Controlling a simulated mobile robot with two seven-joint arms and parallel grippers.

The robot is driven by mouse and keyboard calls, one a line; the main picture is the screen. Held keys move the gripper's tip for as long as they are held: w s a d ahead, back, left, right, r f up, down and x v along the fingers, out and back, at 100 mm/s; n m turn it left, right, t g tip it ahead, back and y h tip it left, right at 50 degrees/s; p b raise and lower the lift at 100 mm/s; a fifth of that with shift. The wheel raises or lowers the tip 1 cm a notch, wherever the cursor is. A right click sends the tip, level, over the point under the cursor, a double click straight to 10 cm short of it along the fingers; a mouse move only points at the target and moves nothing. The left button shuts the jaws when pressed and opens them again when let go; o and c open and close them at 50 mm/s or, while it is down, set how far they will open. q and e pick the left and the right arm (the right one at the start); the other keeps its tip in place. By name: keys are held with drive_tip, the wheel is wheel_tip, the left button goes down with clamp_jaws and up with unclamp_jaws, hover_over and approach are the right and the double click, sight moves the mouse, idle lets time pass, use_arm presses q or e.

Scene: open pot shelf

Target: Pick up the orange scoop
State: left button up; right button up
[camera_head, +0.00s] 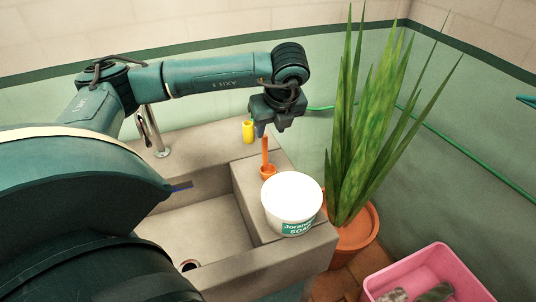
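The orange scoop (267,171) stands on the stone ledge of the sink, with its handle pointing up and its bowl low. It is just behind the white tub. My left gripper (270,130) points down just above the top of the scoop's handle. Its two fingers look apart, with nothing held between them. From this angle I cannot tell whether the handle tip is between the fingers or in front of them. My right gripper is not in view.
A white soap tub (292,198) stands on the ledge in front of the scoop. A yellow object (248,131) is to the left of the gripper. The sink basin (205,235) is empty.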

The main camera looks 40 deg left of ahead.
sight(264, 144)
use_arm(q)
drive_tip(key=b+x, duration=0.1)
drive_tip(key=x, duration=0.2)
drive_tip(key=b+x, duration=0.1)
drive_tip(key=x, duration=0.2)
drive_tip(key=b+x, duration=0.1)
drive_tip(key=x, duration=0.1)
drive_tip(key=shift+s+a+f, duration=0.1)
drive_tip(key=shift+a+f, duration=0.2)
drive_tip(key=shift+a, duration=0.15)
drive_tip(key=shift+c, duration=0.2)
clamp_jaws()
